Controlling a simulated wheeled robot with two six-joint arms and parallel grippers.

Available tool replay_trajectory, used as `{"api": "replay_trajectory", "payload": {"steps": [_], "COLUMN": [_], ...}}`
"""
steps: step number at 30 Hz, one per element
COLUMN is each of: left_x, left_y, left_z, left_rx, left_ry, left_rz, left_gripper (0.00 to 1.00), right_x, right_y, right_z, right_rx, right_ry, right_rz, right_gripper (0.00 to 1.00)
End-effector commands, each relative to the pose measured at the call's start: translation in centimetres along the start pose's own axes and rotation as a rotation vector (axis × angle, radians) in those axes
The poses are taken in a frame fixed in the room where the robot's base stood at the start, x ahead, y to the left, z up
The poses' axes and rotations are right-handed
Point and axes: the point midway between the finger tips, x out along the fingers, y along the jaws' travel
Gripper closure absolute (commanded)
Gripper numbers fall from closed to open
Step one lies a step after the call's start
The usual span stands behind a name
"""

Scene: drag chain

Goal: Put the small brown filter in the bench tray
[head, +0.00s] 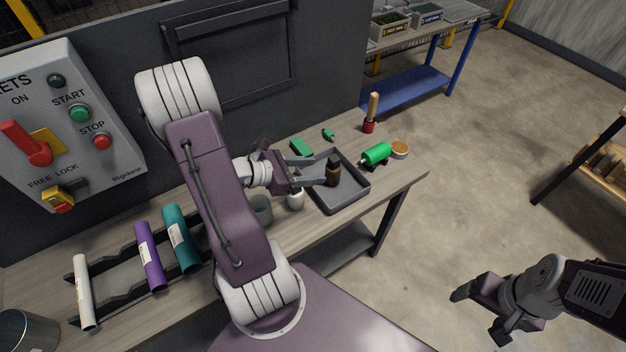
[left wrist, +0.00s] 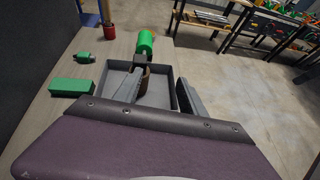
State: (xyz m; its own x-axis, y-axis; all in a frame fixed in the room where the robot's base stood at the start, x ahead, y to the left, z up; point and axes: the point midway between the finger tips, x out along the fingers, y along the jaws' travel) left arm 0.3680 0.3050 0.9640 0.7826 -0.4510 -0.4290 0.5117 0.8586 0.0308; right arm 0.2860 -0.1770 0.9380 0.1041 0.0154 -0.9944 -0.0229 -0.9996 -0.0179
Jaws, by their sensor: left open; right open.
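The small brown filter (head: 333,172), a dark brown cylinder with a blackish top, is upright in the bench tray (head: 352,188), a shallow dark grey tray on the bench. The filter also shows in the left wrist view (left wrist: 146,77), partly behind a finger, over the tray floor (left wrist: 162,92). My left gripper (head: 322,176) is open, its fingers reaching over the tray close to the filter. Whether a finger touches the filter, I cannot tell. My right gripper (head: 483,310) is open and empty at lower right, away from the bench.
Beside the tray are a green cylinder on a stand (head: 376,154), a green block (head: 301,147), a small round amber-topped container (head: 399,149) and a wooden-handled tool (head: 371,112). A white cup (head: 296,200) and grey-green cup (head: 262,210) stand left of the tray. A rack holds coloured rolls (head: 150,256).

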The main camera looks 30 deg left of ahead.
Motion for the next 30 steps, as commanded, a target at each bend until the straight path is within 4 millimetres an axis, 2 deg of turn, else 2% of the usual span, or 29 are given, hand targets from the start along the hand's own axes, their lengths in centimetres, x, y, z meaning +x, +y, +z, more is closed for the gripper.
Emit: {"api": "replay_trajectory", "payload": {"steps": [2, 3, 4, 6, 8, 10, 12, 15, 16, 19, 30], "left_x": [1.7, 2.1, 2.0, 0.9, -0.3, -1.2, -1.1, -0.2, 0.0, 0.4, 0.4], "left_y": [-5.3, -8.7, -11.1, -15.2, -16.8, -16.8, -16.1, -15.3, -15.2, -15.0, -15.0], "left_z": [0.3, -0.1, -0.6, -2.4, -3.8, -4.6, -4.3, -3.1, -2.8, -2.2, -2.3], "left_rx": [0.186, 0.33, 0.452, 0.775, 1.085, 1.456, 1.791, 2.128, 2.191, 2.295, 2.294], "left_ry": [0.085, 0.146, 0.193, 0.294, 0.362, 0.409, 0.419, 0.4, 0.393, 0.38, 0.381], "left_rz": [-0.217, -0.363, -0.476, -0.725, -0.913, -1.085, -1.195, -1.266, -1.275, -1.288, -1.29], "left_gripper": [0.52, 0.52, 0.52, 0.52, 0.52, 0.52, 0.52, 0.52, 0.52, 0.52, 0.52], "right_x": [0.0, 0.0, 0.0, 0.0, 0.0, 0.0, 0.0, 0.0, 0.0, 0.0, 0.0], "right_y": [0.0, 0.0, 0.0, 0.0, 0.0, 0.0, 0.0, 0.0, 0.0, 0.0, 0.0], "right_z": [0.0, 0.0, 0.0, 0.0, 0.0, 0.0, 0.0, 0.0, 0.0, 0.0, 0.0], "right_rx": [0.0, 0.0, 0.0, 0.0, 0.0, 0.0, 0.0, 0.0, 0.0, 0.0, 0.0], "right_ry": [0.0, 0.0, 0.0, 0.0, 0.0, 0.0, 0.0, 0.0, 0.0, 0.0, 0.0], "right_rz": [0.0, 0.0, 0.0, 0.0, 0.0, 0.0, 0.0, 0.0, 0.0, 0.0, 0.0], "right_gripper": [0.21, 0.21, 0.21, 0.21, 0.21, 0.21, 0.21, 0.21, 0.21, 0.21, 0.21]}}
